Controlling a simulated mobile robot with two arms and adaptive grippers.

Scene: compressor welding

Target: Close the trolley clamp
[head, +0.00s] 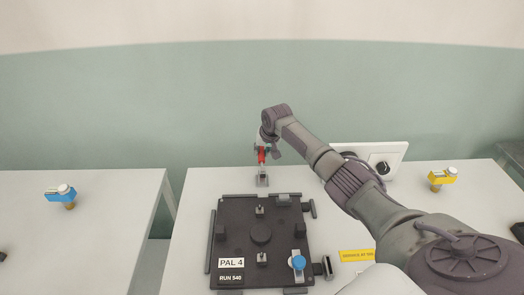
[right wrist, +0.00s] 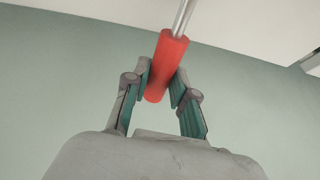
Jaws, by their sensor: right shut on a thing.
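The clamp's red handle (head: 262,156) stands at the back of the middle table, above its grey clamp base (head: 262,181). My right gripper (head: 264,146) is at the handle, with my arm reaching in from the lower right. In the right wrist view the red handle (right wrist: 166,66) sits between the two fingers of my right gripper (right wrist: 161,88), which are shut on it. A metal rod (right wrist: 183,18) runs up from the handle there. In the head view the handle looks roughly upright, and my wrist hides part of it. My left gripper is not in view.
A black pallet plate (head: 236,262) marked PAL 4 lies in front of the clamp, with blocks, pins and a blue knob (head: 298,262). A white panel with a dark knob (head: 382,167) stands behind my arm. Side tables carry a blue part (head: 60,195) and a yellow part (head: 441,177).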

